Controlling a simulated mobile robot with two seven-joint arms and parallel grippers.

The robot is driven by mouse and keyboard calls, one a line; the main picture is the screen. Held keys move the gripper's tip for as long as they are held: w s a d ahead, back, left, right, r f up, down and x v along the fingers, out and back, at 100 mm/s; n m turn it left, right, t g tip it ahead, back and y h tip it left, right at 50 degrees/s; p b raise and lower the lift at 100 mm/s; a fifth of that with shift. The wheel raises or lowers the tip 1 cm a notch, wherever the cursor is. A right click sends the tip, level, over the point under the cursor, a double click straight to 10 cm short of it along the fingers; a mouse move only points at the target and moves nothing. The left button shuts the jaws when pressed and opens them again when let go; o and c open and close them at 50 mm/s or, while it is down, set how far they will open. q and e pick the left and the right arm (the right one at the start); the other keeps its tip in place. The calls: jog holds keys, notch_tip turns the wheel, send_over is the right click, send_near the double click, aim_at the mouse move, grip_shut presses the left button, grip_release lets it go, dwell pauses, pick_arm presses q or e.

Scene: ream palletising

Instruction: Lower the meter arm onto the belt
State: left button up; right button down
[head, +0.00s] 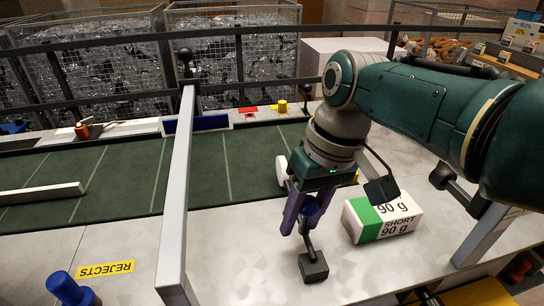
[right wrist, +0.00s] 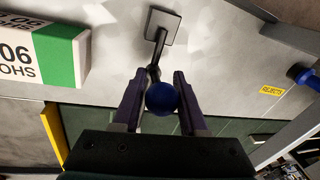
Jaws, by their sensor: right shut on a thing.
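My right gripper (head: 303,220) comes down from the right over the near table and is shut on a blue ball knob (head: 310,207). In the right wrist view the knob (right wrist: 162,97) sits between the two purple fingers. A thin dark rod joins it to a dark square plate (head: 313,267), seen at the table surface; the plate also shows in the wrist view (right wrist: 161,26). A white rounded part (head: 282,171) shows at the green belt's (head: 120,180) near edge, partly behind my gripper. I cannot tell for certain which part is the meter arm. My left gripper is not in view.
A white and green ream (head: 382,216) lies right of my gripper. A grey bar (head: 176,190) crosses above the belt at left. A white bar (head: 40,193) lies over the belt's left end. A blue knob (head: 68,287) stands near the yellow REJECTS label (head: 105,269). Wire cages (head: 95,70) stand behind.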

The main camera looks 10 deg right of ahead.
aim_at(310, 196)
jog(key=shift+a+f, duration=0.1)
jog(key=shift+a, duration=0.05)
jog(key=c, duration=0.5)
grip_release()
jog(key=shift+r, duration=0.45)
jog(key=r, duration=0.2)
jog(key=d+r+p, duration=0.1)
jog(key=r, duration=0.2)
jog(key=r+p, duration=0.1)
jog(key=r, duration=0.1)
jog(key=shift+s+d+r, duration=0.1)
jog(key=shift+d+r, duration=0.25)
jog(key=shift+d, duration=0.05)
jog(key=shift+d+r, duration=0.1)
jog(key=shift+r, duration=0.5)
jog(key=shift+s+f, duration=0.1)
